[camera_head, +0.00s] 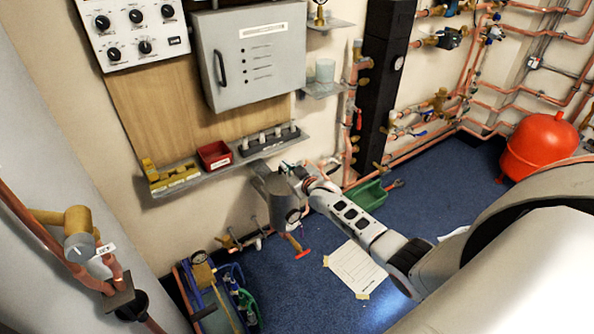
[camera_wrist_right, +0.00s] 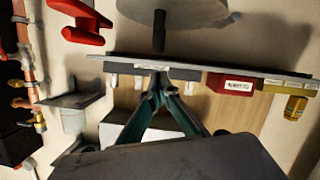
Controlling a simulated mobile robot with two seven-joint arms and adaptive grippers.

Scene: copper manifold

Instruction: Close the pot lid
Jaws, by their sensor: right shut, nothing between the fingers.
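The teal fingers of my right gripper (camera_wrist_right: 158,82) are together and empty, apart from the disc. My left gripper is not in view.
The shelf (camera_wrist_right: 200,67) holds a red box (camera_head: 214,155), a yellow box (camera_head: 172,178) and a dark rack (camera_head: 268,141). A green tray (camera_head: 365,194) and paper sheet (camera_head: 355,268) lie on the blue floor.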

